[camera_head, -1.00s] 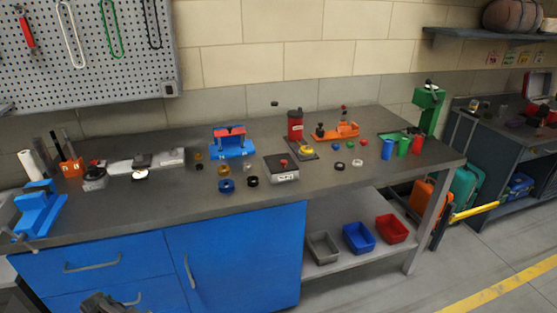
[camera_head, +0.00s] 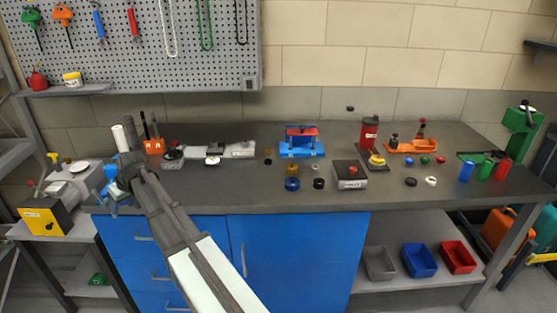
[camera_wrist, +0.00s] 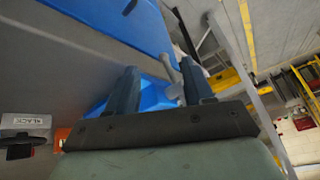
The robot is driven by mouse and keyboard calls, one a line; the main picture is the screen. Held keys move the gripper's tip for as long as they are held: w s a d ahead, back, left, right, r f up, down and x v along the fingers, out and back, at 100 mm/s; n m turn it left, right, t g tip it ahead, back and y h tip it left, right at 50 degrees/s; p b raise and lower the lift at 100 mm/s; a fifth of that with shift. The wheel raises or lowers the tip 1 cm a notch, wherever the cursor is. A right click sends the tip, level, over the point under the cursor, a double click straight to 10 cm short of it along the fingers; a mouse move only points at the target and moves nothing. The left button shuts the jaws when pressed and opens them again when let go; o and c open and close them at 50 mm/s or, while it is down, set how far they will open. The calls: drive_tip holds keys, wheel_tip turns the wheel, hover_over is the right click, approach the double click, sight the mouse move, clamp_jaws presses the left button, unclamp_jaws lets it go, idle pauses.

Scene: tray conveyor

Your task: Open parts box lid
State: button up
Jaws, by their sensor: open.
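A low grey box (camera_head: 350,174) with a dark top, a red knob and a small white label stands near the front middle of the bench; it looks like the parts box, with its lid down. My gripper is at the left end of the bench, by the blue vise (camera_head: 111,173), far left of the box. In the wrist view my gripper (camera_wrist: 160,75) has its two dark fingers apart, with the blue vise (camera_wrist: 152,92) and its grey handle seen beyond and between them. I cannot tell if the fingers touch the vise. The box is not seen in the wrist view.
A blue fixture with a red top (camera_head: 302,143) stands left of the box, and a red canister (camera_head: 370,132) behind it. Blue and black rings (camera_head: 292,184) lie close to its left. Coloured cups (camera_head: 485,171) stand at the right. A yellow-fronted machine (camera_head: 45,219) is at far left.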

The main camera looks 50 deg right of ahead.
drive_tip(key=d+r+t, duration=0.1)
drive_tip(key=d+r, duration=1.1)
drive_tip(key=d, duration=0.1)
drive_tip(key=s+d+r+h, duration=0.1)
drive_tip(key=s+d, duration=0.5)
drive_tip(key=d, duration=0.6)
drive_tip(key=s+d+r+h, duration=0.15)
drive_tip(key=s+d, duration=0.45)
drive_tip(key=d, duration=0.7)
drive_tip(key=m+g, duration=0.2)
approach(353, 168)
drive_tip(key=x, duration=0.8)
drive_tip(key=shift+f, duration=0.1)
drive_tip(key=shift+c, duration=0.2)
clamp_jaws()
